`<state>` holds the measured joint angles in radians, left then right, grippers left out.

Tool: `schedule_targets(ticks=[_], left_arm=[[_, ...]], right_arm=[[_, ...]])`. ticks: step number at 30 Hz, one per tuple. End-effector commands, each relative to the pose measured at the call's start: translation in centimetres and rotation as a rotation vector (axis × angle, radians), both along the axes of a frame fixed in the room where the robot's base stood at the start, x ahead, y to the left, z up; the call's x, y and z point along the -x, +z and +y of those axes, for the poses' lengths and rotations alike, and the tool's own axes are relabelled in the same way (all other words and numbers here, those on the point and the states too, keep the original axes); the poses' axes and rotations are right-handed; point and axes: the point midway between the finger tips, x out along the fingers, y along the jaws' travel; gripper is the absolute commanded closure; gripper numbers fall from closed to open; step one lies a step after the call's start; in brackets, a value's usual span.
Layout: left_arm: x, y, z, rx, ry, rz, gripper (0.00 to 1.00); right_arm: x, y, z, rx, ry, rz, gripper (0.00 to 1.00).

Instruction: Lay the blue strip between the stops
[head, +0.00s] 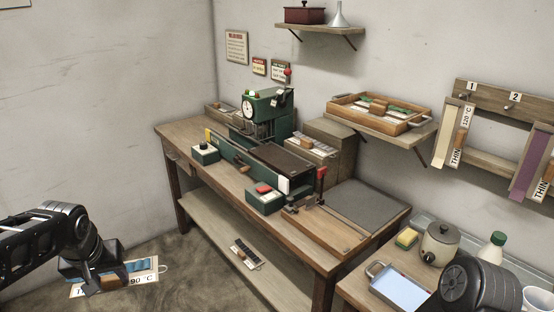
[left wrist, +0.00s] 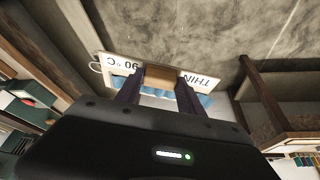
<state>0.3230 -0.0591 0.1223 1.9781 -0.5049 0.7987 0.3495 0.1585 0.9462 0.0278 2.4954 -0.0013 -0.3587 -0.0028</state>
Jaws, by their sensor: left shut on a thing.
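My left gripper (head: 112,281) is at the lower left of the head view, over the floor and away from the bench. It is shut on the wooden grip of a pale holder (head: 140,278) marked "THIN" and "90 °C". The blue strip (head: 146,264) shows on this holder, partly hidden by the gripper. In the left wrist view, the fingers (left wrist: 160,86) close on the grip, and the blue strip (left wrist: 206,100) shows beside the right finger. The green machine (head: 228,156) with a dark plate (head: 273,160) stands on the bench. I cannot make out the stops clearly. My right gripper is not in view.
A wooden bench (head: 318,255) has a grey mat (head: 365,206) at its right end. A cream strip (head: 446,135) and a purple strip (head: 530,165) hang on the wall rack.

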Motion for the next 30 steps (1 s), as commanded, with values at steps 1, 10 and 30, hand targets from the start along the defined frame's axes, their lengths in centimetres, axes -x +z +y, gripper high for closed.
schedule_targets(ticks=[1,10,30], left_arm=[[0.0,0.0,0.0,0.0,0.0,-0.001,0.99],[0.0,0.0,0.0,-0.001,-0.001,-0.001,0.99],[-4.0,-8.6,-16.3,-0.002,-0.321,0.001,0.99]], right_arm=[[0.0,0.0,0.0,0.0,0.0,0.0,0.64],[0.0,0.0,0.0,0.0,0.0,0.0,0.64],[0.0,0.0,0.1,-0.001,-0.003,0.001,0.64]])
